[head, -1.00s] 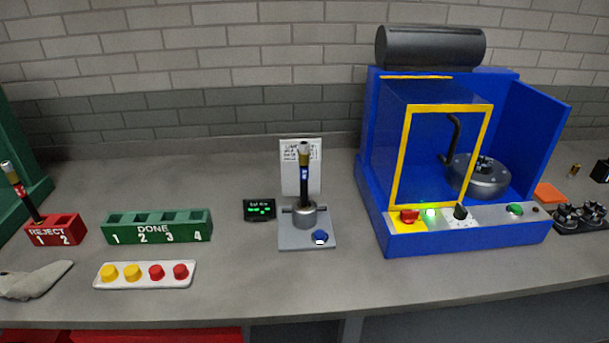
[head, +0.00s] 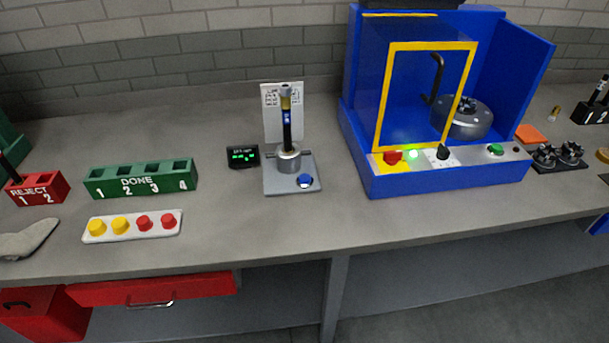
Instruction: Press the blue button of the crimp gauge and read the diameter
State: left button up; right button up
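The crimp gauge (head: 292,176) stands on the bench near the middle of the head view. Its blue button (head: 305,180) is at the front right of its grey base. A black hose with a metal end and a blue label (head: 287,118) stands upright in the gauge's round holder. A small black display (head: 243,156) with green characters sits left of the gauge; its text is too small to read. A white card with printing stands behind the hose. Neither of my grippers is in view.
A red REJECT rack (head: 37,188), a green DONE rack (head: 141,178) with empty-looking slots, and a white tray (head: 132,226) of yellow and red caps are at left. A blue machine (head: 440,178) with a yellow-framed guard stands at right. Bench around the gauge's front is clear.

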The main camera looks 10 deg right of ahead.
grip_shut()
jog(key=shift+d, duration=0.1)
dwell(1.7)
